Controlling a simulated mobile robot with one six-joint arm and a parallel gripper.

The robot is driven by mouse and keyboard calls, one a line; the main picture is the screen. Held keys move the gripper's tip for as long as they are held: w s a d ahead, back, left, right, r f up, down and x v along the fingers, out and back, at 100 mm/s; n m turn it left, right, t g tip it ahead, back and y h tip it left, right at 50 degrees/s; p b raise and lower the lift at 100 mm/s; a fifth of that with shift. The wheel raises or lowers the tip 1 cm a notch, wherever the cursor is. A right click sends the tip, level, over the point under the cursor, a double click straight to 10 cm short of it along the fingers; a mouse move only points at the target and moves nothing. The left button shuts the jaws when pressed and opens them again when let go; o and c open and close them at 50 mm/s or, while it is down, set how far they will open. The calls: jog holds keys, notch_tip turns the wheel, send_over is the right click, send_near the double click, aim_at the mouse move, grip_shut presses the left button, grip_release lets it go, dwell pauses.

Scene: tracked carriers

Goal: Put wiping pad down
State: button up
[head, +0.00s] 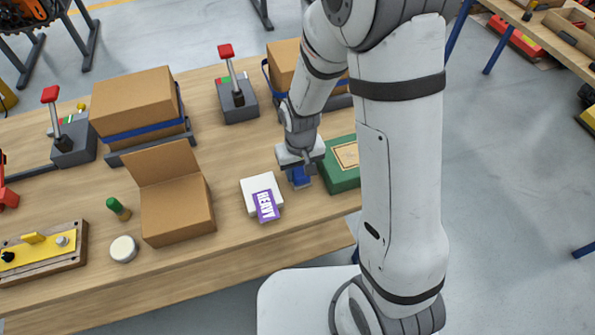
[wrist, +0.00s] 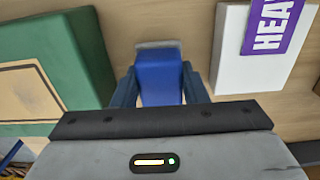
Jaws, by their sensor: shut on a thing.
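The wiping pad (wrist: 160,78) is blue with a grey strip along its far end. My gripper (wrist: 160,84) is shut on it, with one finger on each side in the wrist view. In the head view the pad (head: 299,176) shows below my gripper (head: 298,168), between a white box and a green case. I cannot tell whether the pad touches the wooden table (head: 237,237) or hangs just above it.
The white box (head: 250,186) with a purple "HEAVY"-like label (head: 266,205) lies left of my gripper. The green case (head: 338,179) is close on the right, partly hidden by my arm. An open cardboard box (head: 178,212), a white round lid (head: 123,249) and a green-capped item (head: 118,209) stand further left.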

aim_at(300, 170)
jog(key=shift+f, duration=0.35)
jog(key=shift+f, duration=0.15)
jog(key=o, duration=1.1)
jog(key=shift+s, duration=0.1)
notch_tip(300, 170, up, 12)
jog(key=s+d+r+m+t, duration=0.1)
jog(key=s+d+r, duration=0.3)
jog(key=s+d+r+m+t, duration=0.1)
jog(key=s+d+r, duration=0.2)
jog(key=s+d, duration=0.1)
jog(key=s+d+r+m, duration=0.1)
jog(key=s+d+r, duration=0.2)
jog(key=s+r, duration=0.1)
jog(key=shift+d+r+t, duration=0.35)
jog(key=shift+d+t, duration=0.05)
